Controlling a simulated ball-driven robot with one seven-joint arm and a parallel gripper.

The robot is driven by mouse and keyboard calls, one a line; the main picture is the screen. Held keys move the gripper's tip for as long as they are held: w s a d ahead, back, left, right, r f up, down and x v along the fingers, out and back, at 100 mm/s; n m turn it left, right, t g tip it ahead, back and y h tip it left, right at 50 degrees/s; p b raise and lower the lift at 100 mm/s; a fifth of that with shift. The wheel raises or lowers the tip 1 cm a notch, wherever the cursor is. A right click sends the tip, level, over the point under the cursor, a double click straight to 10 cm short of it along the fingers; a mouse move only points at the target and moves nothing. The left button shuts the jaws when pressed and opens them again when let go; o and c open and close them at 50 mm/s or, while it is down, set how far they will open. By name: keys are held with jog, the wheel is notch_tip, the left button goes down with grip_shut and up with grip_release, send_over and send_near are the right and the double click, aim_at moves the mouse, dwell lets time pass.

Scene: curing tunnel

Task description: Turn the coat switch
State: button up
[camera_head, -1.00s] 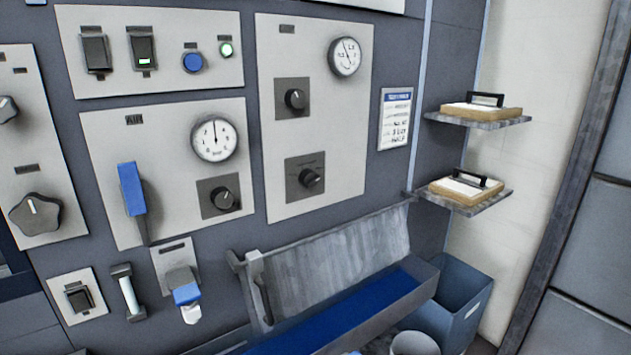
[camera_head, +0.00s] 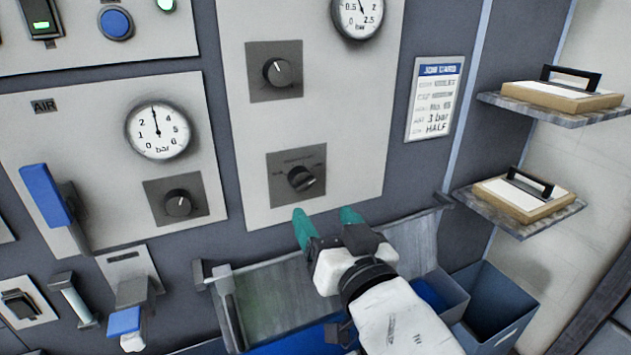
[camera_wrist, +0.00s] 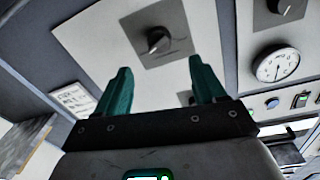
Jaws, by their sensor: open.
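A black rotary switch (camera_head: 301,178) with a pale pointer line sits on a dark square plate, low on the tall light panel (camera_head: 225,110); its small label is too blurred to read. I take it for the coat switch. It also shows in the wrist view (camera_wrist: 157,42), beyond and roughly between my fingertips. My gripper (camera_head: 326,215), with two teal fingers, is open and empty. In the head view its fingertips appear just below the switch plate. They look apart from the switch in the wrist view (camera_wrist: 160,68).
A similar knob (camera_head: 277,72) and a gauge (camera_head: 358,12) are above on the same panel. Left is the AIR panel with a gauge (camera_head: 158,131), knob (camera_head: 178,203) and blue lever (camera_head: 45,195). A trough (camera_head: 275,300) lies below; shelves (camera_head: 530,205) and a card (camera_head: 435,98) are right.

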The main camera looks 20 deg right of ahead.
aim_at(306, 188)
jog(key=w, duration=0.6)
jog(key=w+p, duration=0.1)
jog(key=w, duration=0.3)
jog(key=shift+d+f, duration=0.1)
jog(key=shift+d, duration=0.3)
jog(key=c, duration=1)
jog(key=shift+c, duration=0.2)
jog(key=shift+n, duration=0.3)
jog(key=n+p, duration=0.1)
jog(key=n, duration=0.3)
jog(key=shift+d+n+t+p, duration=0.1)
jog(key=shift+n+t+p, duration=0.2)
jog(key=shift+n+p, duration=1.3)
jog(key=shift+f+n+b, duration=0.1)
jog(key=shift+n+b, duration=0.55)
jog(key=shift+n, duration=0.05)
